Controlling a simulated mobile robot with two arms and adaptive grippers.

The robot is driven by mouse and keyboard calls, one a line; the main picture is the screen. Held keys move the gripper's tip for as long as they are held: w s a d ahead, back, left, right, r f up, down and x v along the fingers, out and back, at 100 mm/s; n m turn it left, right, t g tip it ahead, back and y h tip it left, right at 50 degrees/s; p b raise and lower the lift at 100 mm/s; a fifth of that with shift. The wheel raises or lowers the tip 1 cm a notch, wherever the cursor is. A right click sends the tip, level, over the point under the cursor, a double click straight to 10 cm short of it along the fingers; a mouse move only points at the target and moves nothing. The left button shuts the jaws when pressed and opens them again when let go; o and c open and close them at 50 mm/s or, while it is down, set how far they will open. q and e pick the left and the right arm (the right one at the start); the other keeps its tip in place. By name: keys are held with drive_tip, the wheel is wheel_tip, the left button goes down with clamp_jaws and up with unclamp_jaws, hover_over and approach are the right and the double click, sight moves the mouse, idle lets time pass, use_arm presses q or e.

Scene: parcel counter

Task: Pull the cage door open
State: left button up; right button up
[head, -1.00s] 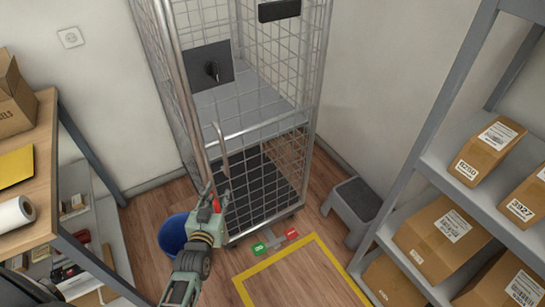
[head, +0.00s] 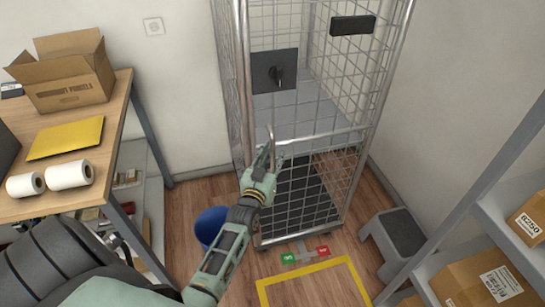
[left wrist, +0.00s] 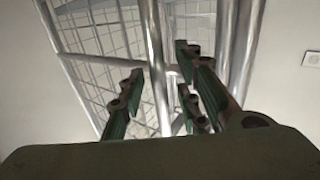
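The wire-mesh cage door (head: 325,100) stands at the front of a tall metal roll cage and looks shut. A dark plate with a latch knob (head: 275,70) sits at its upper left. A slim vertical metal handle bar (head: 271,138) stands out at the door's left side. My left gripper (head: 262,163) is at the lower part of this bar. In the left wrist view, the left gripper's fingers (left wrist: 160,95) are apart, with a vertical bar (left wrist: 156,55) between them. Contact with the bar cannot be made out. My right gripper is out of view.
A blue bin (head: 210,226) stands on the floor left of the cage. A grey step stool (head: 398,236) is at the right. A yellow floor outline (head: 312,268) lies in front of the cage. A workbench (head: 110,120) is left; shelves with parcels (head: 490,283) are right.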

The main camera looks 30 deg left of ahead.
use_arm(q)
clamp_jaws()
drive_tip(key=shift+d, duration=0.1)
idle(0.6)
